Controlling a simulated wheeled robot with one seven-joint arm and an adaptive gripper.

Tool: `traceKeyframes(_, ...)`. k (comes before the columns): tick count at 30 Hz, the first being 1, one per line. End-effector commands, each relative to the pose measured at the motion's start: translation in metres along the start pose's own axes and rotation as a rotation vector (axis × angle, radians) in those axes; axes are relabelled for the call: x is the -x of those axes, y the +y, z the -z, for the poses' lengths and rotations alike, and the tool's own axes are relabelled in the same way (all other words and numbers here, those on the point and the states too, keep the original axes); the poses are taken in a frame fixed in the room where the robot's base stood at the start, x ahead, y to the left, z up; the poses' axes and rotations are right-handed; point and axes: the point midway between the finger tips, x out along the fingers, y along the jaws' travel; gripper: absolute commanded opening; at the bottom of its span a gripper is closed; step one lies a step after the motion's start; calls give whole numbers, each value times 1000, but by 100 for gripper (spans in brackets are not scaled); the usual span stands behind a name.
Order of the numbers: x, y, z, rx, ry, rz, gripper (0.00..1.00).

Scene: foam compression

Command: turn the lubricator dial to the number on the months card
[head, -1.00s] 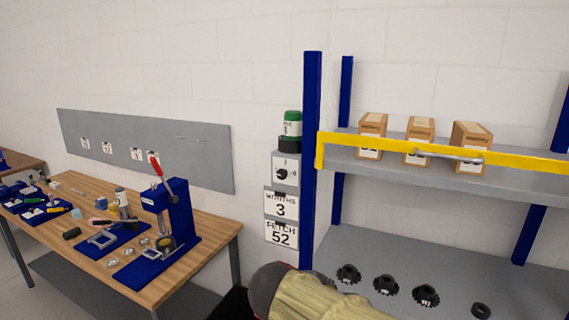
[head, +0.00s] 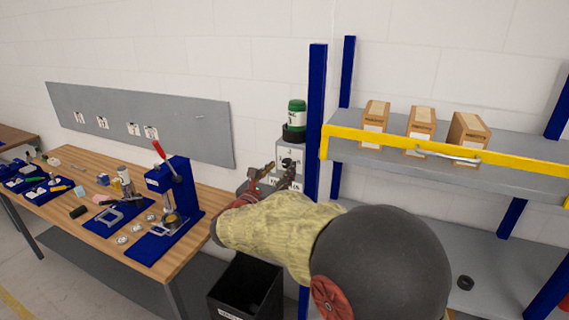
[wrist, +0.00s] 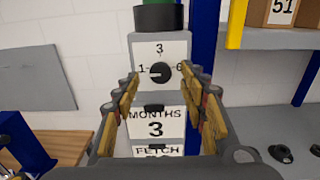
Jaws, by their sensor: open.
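The black round dial (wrist: 160,72) is on this plate, with 1 at left, 3 at top and 6 at right. Its light mark seems to point left, toward the 1. The months card (wrist: 155,124) below reads 3. My gripper (wrist: 163,80) is open in the wrist view, one finger either side of the dial and apart from it.
A blue rack post (head: 316,120) stands just right of the plate. A yellow rail (head: 380,142) fronts the shelf with boxes. A workbench (head: 75,165) with a blue press is at left. A black bin (head: 235,290) stands below. A fetch card (wrist: 140,150) hangs under the months card.

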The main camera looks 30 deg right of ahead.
Motion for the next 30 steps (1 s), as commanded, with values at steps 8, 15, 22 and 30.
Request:
traceKeyframes(8, -30, 0, 0, -1, 2, 1, 43)
traceKeyframes(15, -33, 0, 0, -2, 2, 0, 43)
traceKeyframes(22, -33, -1, 0, -2, 2, 0, 34)
traceKeyframes(30, -32, -1, 0, -2, 2, 0, 19)
